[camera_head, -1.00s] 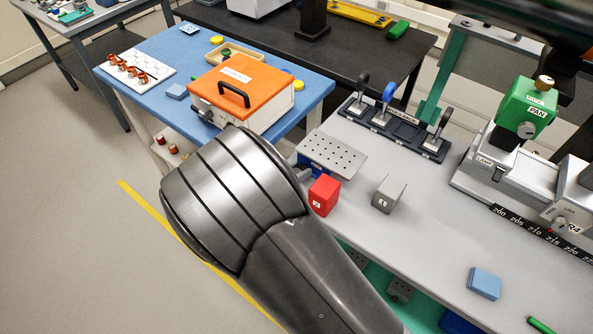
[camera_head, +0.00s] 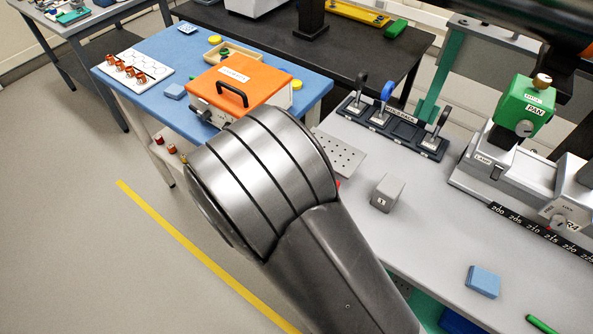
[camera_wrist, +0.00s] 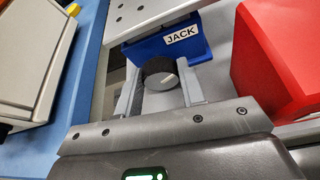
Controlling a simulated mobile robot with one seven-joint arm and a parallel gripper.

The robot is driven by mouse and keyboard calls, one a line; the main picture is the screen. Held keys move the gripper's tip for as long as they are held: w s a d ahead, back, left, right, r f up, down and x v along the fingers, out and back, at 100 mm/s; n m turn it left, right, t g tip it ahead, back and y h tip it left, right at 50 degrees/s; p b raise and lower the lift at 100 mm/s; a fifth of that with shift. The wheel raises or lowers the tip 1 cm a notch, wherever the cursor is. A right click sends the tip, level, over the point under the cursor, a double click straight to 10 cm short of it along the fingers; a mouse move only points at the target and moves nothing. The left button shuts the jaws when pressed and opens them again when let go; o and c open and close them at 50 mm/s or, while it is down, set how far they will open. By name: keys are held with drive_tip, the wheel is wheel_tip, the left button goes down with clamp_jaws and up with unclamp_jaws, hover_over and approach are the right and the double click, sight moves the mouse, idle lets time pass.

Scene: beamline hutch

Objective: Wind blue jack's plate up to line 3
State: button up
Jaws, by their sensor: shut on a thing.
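The blue jack (camera_wrist: 150,52), with a white JACK label, shows in the wrist view. Its grey perforated plate (camera_wrist: 128,14) is above it and also shows in the head view (camera_head: 343,152). My gripper (camera_wrist: 160,88) is shut on the jack's dark round knob (camera_wrist: 157,70), with one finger on each side. In the head view my arm hides the gripper, the knob and the jack's body. No numbered lines of the jack can be read in either view.
A red block (camera_wrist: 280,55) stands close to the right of my gripper. A grey block (camera_head: 388,193) and a light blue block (camera_head: 483,281) sit on the grey bench. An orange-lidded box (camera_head: 255,72) is on the blue table to the left.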

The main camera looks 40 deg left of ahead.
drive_tip(key=o, duration=1)
drive_tip(key=shift+s, duration=0.1)
drive_tip(key=v, duration=1)
drive_tip(key=shift+s+r, duration=0.2)
drive_tip(key=shift+s, duration=0.1)
